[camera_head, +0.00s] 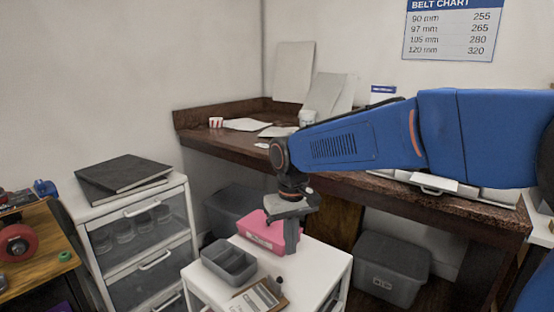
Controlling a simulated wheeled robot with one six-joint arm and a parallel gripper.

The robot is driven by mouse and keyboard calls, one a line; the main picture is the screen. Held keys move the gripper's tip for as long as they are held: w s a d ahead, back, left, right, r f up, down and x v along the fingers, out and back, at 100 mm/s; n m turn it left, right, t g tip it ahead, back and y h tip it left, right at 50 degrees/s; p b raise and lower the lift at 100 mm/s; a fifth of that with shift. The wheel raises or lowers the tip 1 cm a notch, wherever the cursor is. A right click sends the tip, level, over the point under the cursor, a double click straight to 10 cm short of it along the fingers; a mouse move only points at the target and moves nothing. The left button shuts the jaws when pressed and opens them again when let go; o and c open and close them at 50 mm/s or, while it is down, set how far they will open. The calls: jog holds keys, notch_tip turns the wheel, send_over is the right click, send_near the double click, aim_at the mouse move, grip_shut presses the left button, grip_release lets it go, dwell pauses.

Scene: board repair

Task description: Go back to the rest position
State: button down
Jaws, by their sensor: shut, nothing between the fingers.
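My gripper (291,236) hangs at the end of my blue arm, pointing down over the small white table (318,268). Its fingers are shut with nothing between them.
A clipboard (262,296) with small dark items lies at the table's front. A drawer unit (140,240) with black folders stands left. A brown workbench (235,149) runs behind my arm. Grey bins (391,268) sit on the floor beneath it.

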jog(key=s+d+f+m+t, duration=0.2)
jog(key=s+d+m+t, duration=0.2)
jog(key=s+d, duration=1.8)
jog(key=d, duration=0.3)
jog(key=shift+s+d+t, duration=0.2)
jog(key=shift+s+t, duration=0.1)
jog(key=shift+t, duration=0.1)
jog(key=shift+r, duration=0.1)
jog(key=w+a+r+m+g+y, duration=0.1)
jog(key=w+a+m+g, duration=0.2)
jog(key=w+a, duration=0.7)
jog(key=w+a+r+m+g+y, duration=0.1)
jog(key=w+a+m+g, duration=0.3)
jog(key=w+a, duration=0.7)
jog(key=w+r+m, duration=0.1)
jog(key=w+m, duration=0.1)
jog(key=w, duration=0.4)
jog(key=shift+a+r+m, duration=0.25)
jog(key=shift+r+m, duration=0.05)
